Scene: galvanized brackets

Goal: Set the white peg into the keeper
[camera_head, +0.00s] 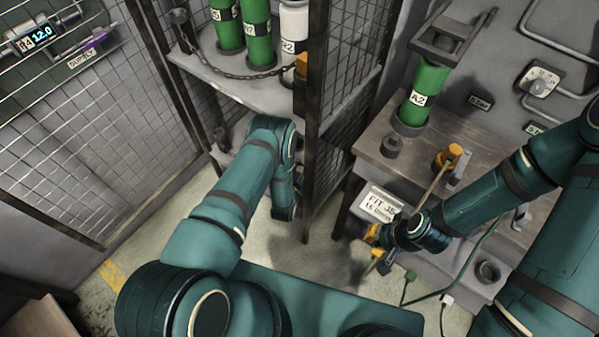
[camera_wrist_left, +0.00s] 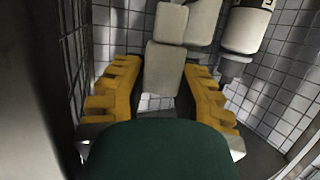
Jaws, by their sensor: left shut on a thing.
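In the left wrist view, the yellow ribbed fingers of my left gripper (camera_wrist_left: 163,80) are shut on a pale block, taken as the white peg (camera_wrist_left: 164,62). Another pale block (camera_wrist_left: 187,20) shows just above it; I cannot tell if they are joined.
A white cylinder (camera_head: 294,27) and green cylinders (camera_head: 259,32) stand on the cage shelf (camera_head: 205,72) behind a sagging chain (camera_head: 240,76). The dark cage post (camera_head: 314,110) is close to my left arm. A green cylinder (camera_head: 421,92) stands on the bench (camera_head: 375,143).

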